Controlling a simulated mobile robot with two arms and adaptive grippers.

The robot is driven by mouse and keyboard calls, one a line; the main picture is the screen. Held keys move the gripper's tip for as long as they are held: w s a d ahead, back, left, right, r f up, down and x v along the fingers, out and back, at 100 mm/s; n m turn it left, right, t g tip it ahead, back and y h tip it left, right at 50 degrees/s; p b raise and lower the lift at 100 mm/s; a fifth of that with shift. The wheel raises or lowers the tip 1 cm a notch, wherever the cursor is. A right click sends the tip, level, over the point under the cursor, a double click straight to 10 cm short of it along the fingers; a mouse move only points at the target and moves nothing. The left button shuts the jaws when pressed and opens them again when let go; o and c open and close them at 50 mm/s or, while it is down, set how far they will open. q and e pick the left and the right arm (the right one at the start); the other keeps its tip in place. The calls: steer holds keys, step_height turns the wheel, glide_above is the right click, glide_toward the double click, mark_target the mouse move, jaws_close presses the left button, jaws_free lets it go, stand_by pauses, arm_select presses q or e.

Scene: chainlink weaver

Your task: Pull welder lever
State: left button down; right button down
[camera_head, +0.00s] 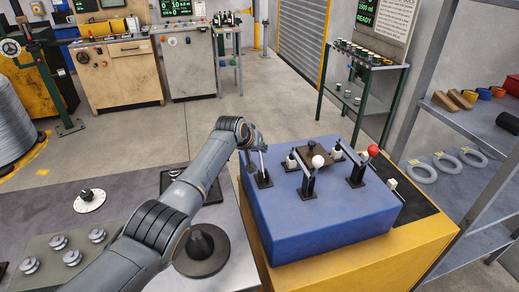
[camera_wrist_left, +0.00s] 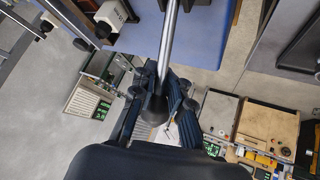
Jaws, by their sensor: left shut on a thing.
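The blue box (camera_head: 320,215) carries three levers in the head view. The left lever (camera_head: 263,170) has a pale rod on a black base and stands roughly upright. My left gripper (camera_head: 258,142) is at its top. In the left wrist view, the metal rod (camera_wrist_left: 168,45) runs down to a dark cone-shaped knob (camera_wrist_left: 155,106), and my left gripper is shut on that knob. The middle lever has a white ball (camera_head: 318,161); the right lever has a red ball (camera_head: 373,150). No label shows which is the welder lever. My right gripper is out of view.
The blue box sits on a yellow cabinet (camera_head: 400,240). A grey bench with a dark cone on a disc (camera_head: 202,245) lies to the left, under my left arm. A rack with rings (camera_head: 447,163) stands at right. Open floor lies behind.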

arm_select(q)
steer(key=shift+w+a+r, duration=0.15)
steer(key=shift+w+r, duration=0.2)
steer(key=shift+r, duration=0.2)
steer(key=c, duration=1.3)
jaws_free()
steer(key=shift+w+f, duration=0.1)
steer(key=shift+o, duration=0.5)
steer(key=shift+f, duration=0.25)
steer(key=shift+s, duration=0.25)
steer(key=shift+s+r, duration=0.1)
steer(key=shift+r, duration=0.05)
steer(key=v, duration=1.1)
steer(key=shift+a+r, duration=0.2)
